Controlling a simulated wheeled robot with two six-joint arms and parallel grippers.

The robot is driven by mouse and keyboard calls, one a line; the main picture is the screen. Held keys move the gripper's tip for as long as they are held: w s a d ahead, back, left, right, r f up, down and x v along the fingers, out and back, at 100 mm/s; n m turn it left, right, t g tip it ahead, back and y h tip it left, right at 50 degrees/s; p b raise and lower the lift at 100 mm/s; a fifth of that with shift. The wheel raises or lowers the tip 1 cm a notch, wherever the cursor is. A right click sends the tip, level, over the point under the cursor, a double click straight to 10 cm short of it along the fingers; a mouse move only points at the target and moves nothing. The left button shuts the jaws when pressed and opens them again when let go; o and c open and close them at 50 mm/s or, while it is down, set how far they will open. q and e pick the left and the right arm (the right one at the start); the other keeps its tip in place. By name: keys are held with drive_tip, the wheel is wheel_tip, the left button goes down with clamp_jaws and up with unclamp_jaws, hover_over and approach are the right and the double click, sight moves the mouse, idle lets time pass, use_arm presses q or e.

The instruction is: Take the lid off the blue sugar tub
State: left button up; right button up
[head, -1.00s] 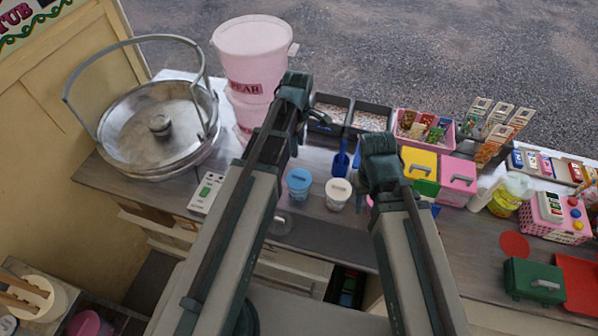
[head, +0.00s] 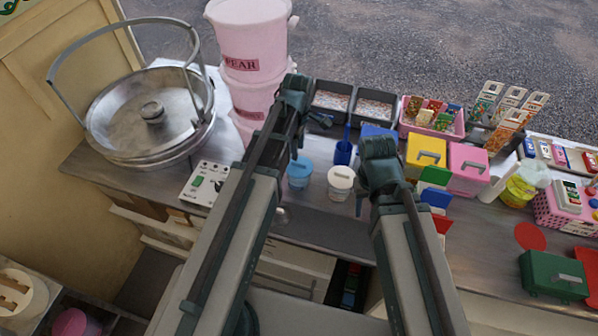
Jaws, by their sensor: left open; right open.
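The blue sugar tub (head: 299,174) is a small round tub with a blue lid on it. It stands on the counter near the picture's middle, just right of my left forearm. My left gripper (head: 320,120) is open and is beyond the tub in the picture, near the dark trays; its fingers are small and partly hidden by the wrist. My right gripper (head: 376,172) is open and lies to the right of the tub, with its fingers mostly hidden behind its wrist. Neither gripper appears to touch the tub.
A white-lidded tub (head: 340,180) stands close right of the blue one, with a blue scoop (head: 343,152) behind. Stacked pink buckets (head: 246,45) and a metal pan (head: 150,120) stand left. Yellow (head: 425,155) and pink boxes (head: 467,165) stand right. The counter's front edge is close.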

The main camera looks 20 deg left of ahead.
sight(299, 163)
use_arm(q)
drive_tip(key=f+b, duration=0.5)
drive_tip(key=shift+s+d+f, duration=0.15)
drive_tip(key=shift+s+d, duration=0.1)
drive_tip(key=shift+s, duration=0.05)
clamp_jaws()
